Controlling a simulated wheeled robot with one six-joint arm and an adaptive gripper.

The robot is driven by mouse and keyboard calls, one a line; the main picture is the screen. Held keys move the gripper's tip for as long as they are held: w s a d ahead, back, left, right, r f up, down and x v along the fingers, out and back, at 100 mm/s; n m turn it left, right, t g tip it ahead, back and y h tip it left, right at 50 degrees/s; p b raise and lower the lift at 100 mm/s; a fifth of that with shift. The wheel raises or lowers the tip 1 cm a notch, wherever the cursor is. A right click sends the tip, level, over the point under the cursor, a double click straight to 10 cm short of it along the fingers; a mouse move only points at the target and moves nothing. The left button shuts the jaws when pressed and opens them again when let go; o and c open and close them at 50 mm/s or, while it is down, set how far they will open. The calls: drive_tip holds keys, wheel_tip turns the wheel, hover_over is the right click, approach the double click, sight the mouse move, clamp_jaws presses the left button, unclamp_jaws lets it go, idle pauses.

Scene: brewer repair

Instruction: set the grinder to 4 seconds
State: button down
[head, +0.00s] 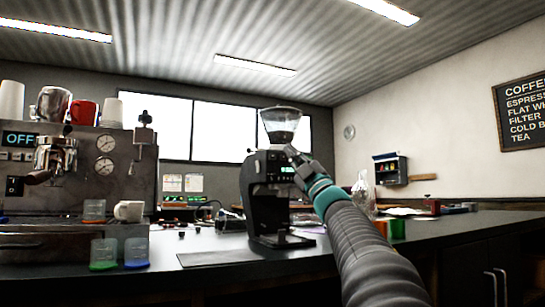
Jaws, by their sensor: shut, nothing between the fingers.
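The black grinder (262,215) stands upright on the dark counter, with a clear hopper (281,121) on top holding dark contents. A small lit green display (287,170) shows on its upper front; its digits are too small to read. My gripper (291,153) is shut and empty. It is at the grinder's upper right, just above the display and below the hopper. I cannot tell whether its tips touch the grinder. My gripper and arm hide part of the grinder's right side, and no buttons can be made out.
An espresso machine (117,180) with an OFF display stands at the left, with cups on top. A white cup (129,211) and small colored-base containers (104,254) are near it. A glass vessel (362,190) stands right of my arm. The right counter front is clear.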

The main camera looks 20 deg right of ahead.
drive_tip(key=w+p, duration=0.3)
drive_tip(key=w, duration=0.4)
drive_tip(key=shift+w+p, duration=0.4)
drive_tip(key=shift+w+a, duration=0.15)
idle(1.1)
drive_tip(key=shift+w, duration=0.25)
drive_tip(key=shift+w+p, duration=0.35)
idle(0.7)
drive_tip(key=shift+s, duration=0.15)
drive_tip(key=shift+s+b, duration=0.6)
drive_tip(key=shift+s, duration=0.05)
drive_tip(key=shift+s+b, duration=1.5)
drive_tip(key=shift+s, duration=1)
